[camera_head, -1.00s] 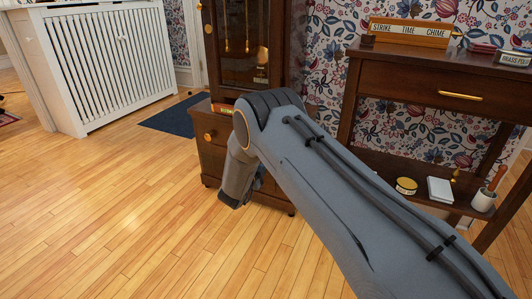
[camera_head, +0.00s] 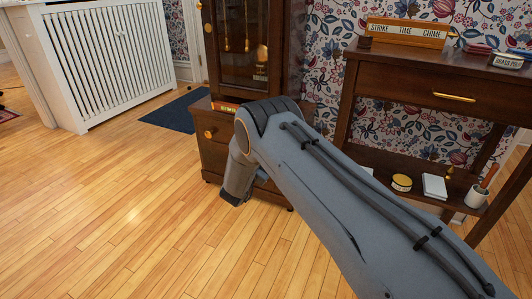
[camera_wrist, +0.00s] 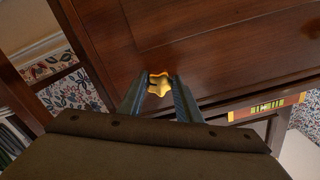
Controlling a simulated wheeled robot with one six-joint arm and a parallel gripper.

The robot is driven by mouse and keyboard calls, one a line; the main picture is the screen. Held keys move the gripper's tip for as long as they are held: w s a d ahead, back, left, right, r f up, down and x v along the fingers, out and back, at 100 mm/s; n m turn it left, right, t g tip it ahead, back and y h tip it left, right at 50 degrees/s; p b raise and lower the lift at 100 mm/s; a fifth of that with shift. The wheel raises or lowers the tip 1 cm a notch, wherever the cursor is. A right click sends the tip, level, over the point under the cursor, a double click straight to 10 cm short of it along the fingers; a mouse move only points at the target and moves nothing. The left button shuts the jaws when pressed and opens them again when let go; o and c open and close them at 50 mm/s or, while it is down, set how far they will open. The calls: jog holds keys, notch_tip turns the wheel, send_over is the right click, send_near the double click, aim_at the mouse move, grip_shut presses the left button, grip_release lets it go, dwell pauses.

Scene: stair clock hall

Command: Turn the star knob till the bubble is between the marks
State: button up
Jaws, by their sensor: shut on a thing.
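In the wrist view the yellow star knob (camera_wrist: 159,84) stands out from a dark brown wooden face. My gripper (camera_wrist: 160,88) is shut on it, one finger on each side. A level strip (camera_wrist: 266,107) with red, yellow and green on it lies to the right of the knob. The strip also shows in the head view (camera_head: 225,107), at the foot of the tall clock case (camera_head: 240,80). The bubble and its marks are too small to tell. In the head view my fingers and the star knob are hidden behind my arm.
A brass round knob (camera_head: 210,133) sits on the case's lower left. A dark wooden table (camera_head: 400,72) at the right bears a sign and small boxes; its lower shelf holds a tin (camera_head: 402,183) and a cup (camera_head: 476,197). The wooden floor at the left is clear.

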jog(key=shift+a+r+n, duration=0.1)
jog(key=shift+a+n, duration=0.05)
jog(key=shift+n, duration=0.7)
jog(key=shift+a+n, duration=0.1)
jog(key=shift+n, duration=0.75)
jog(key=o, duration=1)
jog(key=shift+a, duration=0.15)
jog(key=p+v, duration=0.1)
jog(key=v, duration=0.3)
jog(key=p+v, duration=0.2)
jog(key=v, duration=0.1)
jog(key=shift+s, duration=0.4)
